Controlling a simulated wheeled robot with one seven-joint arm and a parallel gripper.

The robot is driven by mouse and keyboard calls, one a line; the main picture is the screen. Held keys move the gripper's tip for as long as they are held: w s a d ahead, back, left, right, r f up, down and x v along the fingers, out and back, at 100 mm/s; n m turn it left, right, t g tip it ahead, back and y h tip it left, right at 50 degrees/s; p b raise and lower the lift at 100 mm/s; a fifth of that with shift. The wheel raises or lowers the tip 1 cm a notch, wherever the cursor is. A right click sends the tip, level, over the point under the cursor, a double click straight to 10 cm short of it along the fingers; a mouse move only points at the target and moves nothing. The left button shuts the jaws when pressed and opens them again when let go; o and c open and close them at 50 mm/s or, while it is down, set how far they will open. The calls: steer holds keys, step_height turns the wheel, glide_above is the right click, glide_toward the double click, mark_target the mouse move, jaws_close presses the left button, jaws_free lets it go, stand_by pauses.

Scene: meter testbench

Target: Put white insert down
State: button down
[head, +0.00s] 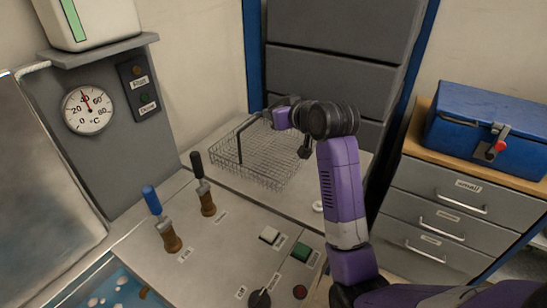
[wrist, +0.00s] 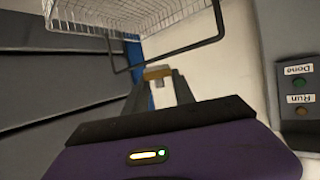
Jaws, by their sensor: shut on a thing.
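The wire basket (head: 262,165), which I take to be the white insert, is at the back of the bench in the head view. A dark handle arches over it. The basket also shows at the top of the wrist view (wrist: 120,15). My gripper (head: 272,116) is above the basket, shut on the top of its handle. In the wrist view the fingers (wrist: 160,84) close around a tan grip on the handle. The basket looks level and empty. I cannot tell whether its underside touches the bench.
Two levers, blue-topped (head: 152,200) and black-topped (head: 198,165), stand front left of the basket. A white ring (head: 318,206) lies on the bench to the right. Grey panels (head: 335,30) rise behind. A blue toolbox (head: 490,125) sits on drawers at right.

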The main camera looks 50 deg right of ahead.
step_height(320, 180, down, 16)
steer(key=shift+r, duration=0.1)
stand_by(0.4)
steer(key=shift+f+b, duration=0.45)
steer(key=shift+f, duration=0.15)
steer(key=c, duration=1)
jaws_free()
steer(key=shift+f, duration=0.1)
steer(key=shift+c, duration=0.2)
steer(key=shift+s, duration=0.1)
steer(key=shift+s+r+p, duration=0.1)
steer(key=shift+r+p, duration=0.35)
steer(key=shift+r, duration=0.3)
steer(key=v, duration=1.1)
steer(key=shift+s+a+b, duration=0.2)
steer(key=shift+a+b, duration=0.1)
